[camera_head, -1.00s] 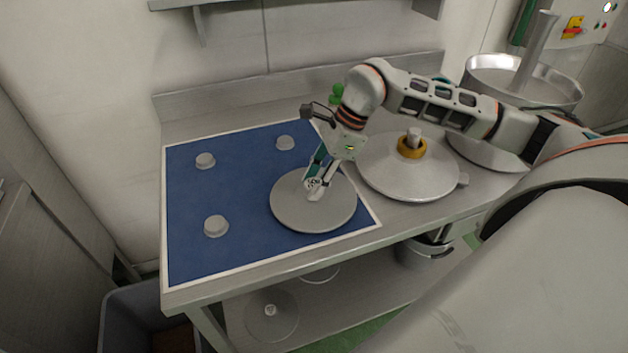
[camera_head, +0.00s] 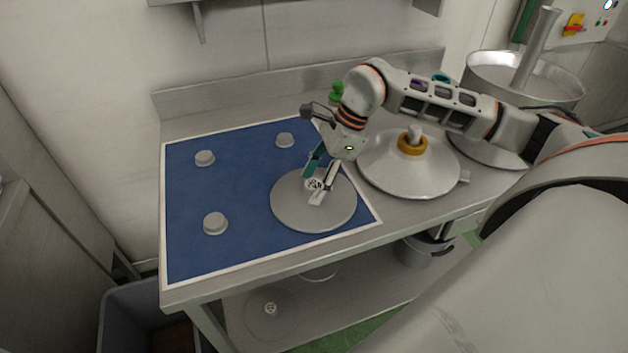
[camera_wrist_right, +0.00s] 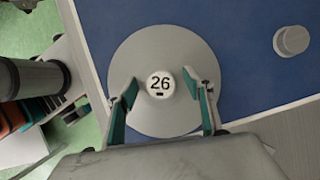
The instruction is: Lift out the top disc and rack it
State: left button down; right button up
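A flat grey disc (camera_head: 300,215) lies on the front right part of the blue mat (camera_head: 245,235). Its white round knob is marked 26 and shows clearly in the right wrist view (camera_wrist_right: 160,84). My right gripper (camera_head: 316,185) is over the disc, its fingers spread on either side of the knob. In the right wrist view (camera_wrist_right: 163,92) there is a gap between each finger and the knob, so it is open and holds nothing. A wide conical metal disc (camera_head: 385,180) with a yellow collar (camera_head: 412,146) and a central post stands right of the mat. My left gripper is not in view.
A metal basin (camera_head: 500,75) is at the back right. A grey bin (camera_head: 130,315) is below left. The mat's middle is clear.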

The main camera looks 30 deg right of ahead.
jog(key=v, duration=1.2)
jog(key=shift+s, duration=0.1)
dwell(0.4)
